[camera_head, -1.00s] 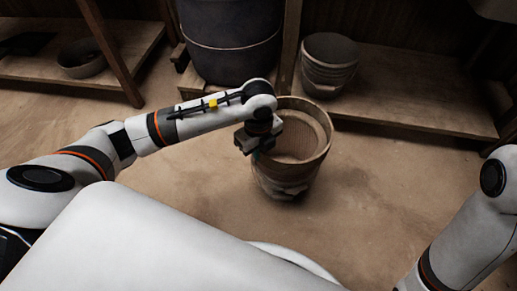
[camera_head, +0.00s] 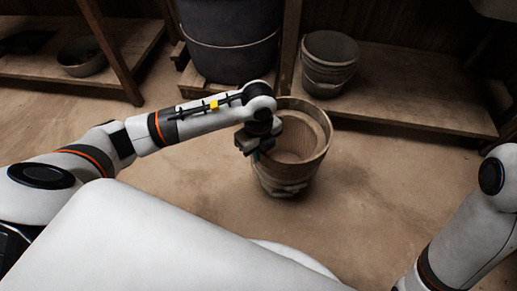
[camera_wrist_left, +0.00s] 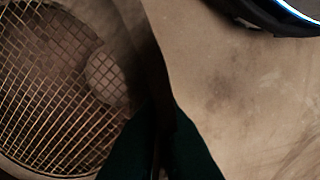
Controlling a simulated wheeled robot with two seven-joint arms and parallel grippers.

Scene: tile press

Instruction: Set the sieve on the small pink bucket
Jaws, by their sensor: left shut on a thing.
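The sieve (camera_head: 322,133), a round wooden-rimmed ring with a wire mesh, is level or nearly so over the mouth of a small pale bucket (camera_head: 284,188) on the floor. The bucket's pink is hard to make out in this light. My left gripper (camera_head: 257,154) is shut on the sieve's left rim. In the left wrist view the mesh (camera_wrist_left: 45,85) fills the left side, beside the dark fingers (camera_wrist_left: 160,150). The sieve hides the bucket's upper part, so I cannot tell whether they touch. My right gripper is out of view; only its arm shows.
A large dark barrel (camera_head: 230,45) stands behind. A grey bucket (camera_head: 329,62) sits on the low wooden shelf (camera_head: 420,95) at the back right. A dark bowl (camera_head: 82,58) rests on the left shelf. The floor (camera_head: 400,180) right of the sieve is clear.

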